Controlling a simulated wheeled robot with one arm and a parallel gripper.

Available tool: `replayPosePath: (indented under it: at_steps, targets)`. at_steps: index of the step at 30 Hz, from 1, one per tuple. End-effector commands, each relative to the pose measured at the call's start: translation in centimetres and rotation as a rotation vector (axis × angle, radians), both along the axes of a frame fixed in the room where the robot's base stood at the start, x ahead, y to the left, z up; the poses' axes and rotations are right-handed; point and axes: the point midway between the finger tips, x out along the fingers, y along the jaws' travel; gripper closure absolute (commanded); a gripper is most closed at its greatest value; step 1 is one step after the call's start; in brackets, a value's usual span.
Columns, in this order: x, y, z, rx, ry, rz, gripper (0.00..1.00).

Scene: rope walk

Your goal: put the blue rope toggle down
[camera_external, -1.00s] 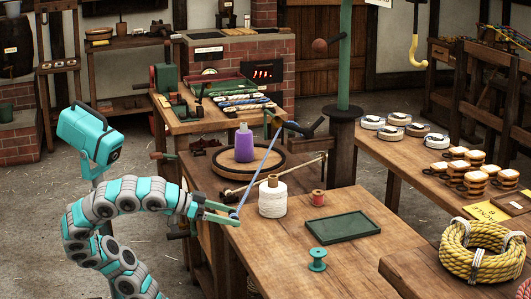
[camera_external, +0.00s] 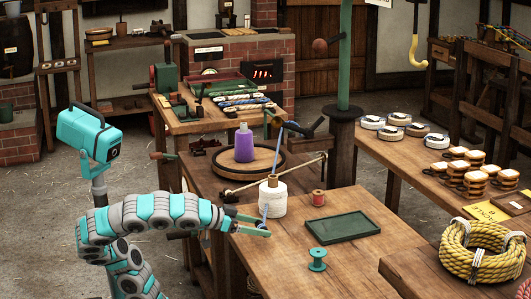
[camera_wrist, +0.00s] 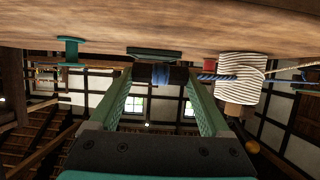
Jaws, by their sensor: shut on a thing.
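My gripper (camera_external: 266,227) is at the near left edge of the wooden bench, in front of the white twine cone (camera_external: 272,201). In the wrist view, my gripper's two green fingers (camera_wrist: 161,76) are shut on the dark blue rope toggle (camera_wrist: 172,75). A blue rope (camera_wrist: 215,77) runs right from the toggle towards the twine cone. In the external view, a blue bit of the toggle or its rope (camera_external: 264,214) shows just above the fingers. Higher up, the blue rope (camera_external: 278,150) rises behind the cone to the metal fitting. Whether the toggle touches the bench cannot be told.
A green tray (camera_external: 341,239) lies on the bench right of my gripper. A green spool (camera_external: 317,260) stands nearer the front and a red spool (camera_external: 318,198) behind. A purple bottle (camera_external: 244,145) stands on a round board. Bare bench lies between my gripper and the tray.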

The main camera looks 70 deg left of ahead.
Motion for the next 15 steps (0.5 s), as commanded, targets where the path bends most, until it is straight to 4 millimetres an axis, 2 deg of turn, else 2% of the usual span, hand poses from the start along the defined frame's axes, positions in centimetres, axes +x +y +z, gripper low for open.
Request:
replayPosePath:
  at_steps: [9, 15]
  targets:
    - [2.0, -1.4, -0.1, -0.001, -0.002, -0.002, 0.72]
    - [1.8, -1.3, -3.5, 0.0, -0.002, -0.002, 0.72]
